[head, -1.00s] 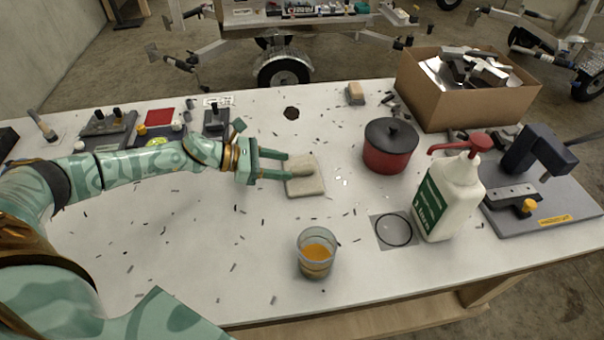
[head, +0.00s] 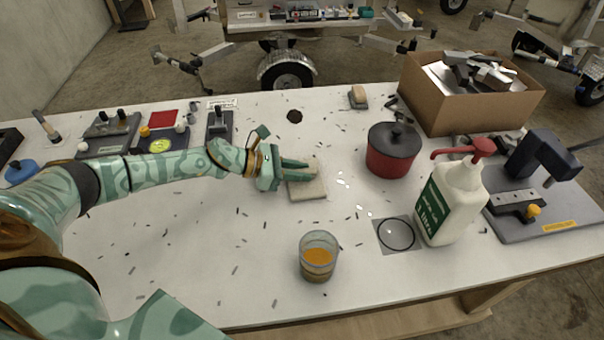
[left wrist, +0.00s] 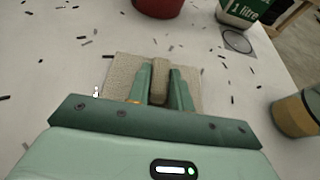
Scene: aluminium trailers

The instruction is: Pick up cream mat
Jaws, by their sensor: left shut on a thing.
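The cream mat (head: 308,190) lies on the white table, left of the dark red pot. A raised beige ridge runs along its top. My left gripper (head: 298,169) is over the mat, its fingers closed on the ridge from both sides. In the left wrist view the ridge (left wrist: 160,84) sits between the two green fingers, with the mat (left wrist: 122,70) spreading out on either side. The mat looks flat on the table; the fingers hide part of it. My right gripper is not in view.
The red pot (head: 389,155) stands right of the mat, and a glass with orange liquid (head: 317,261) stands in front. A white pump bottle (head: 450,205) and a cardboard box (head: 450,103) are farther right. The table left of the glass is mostly clear apart from small dark shavings.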

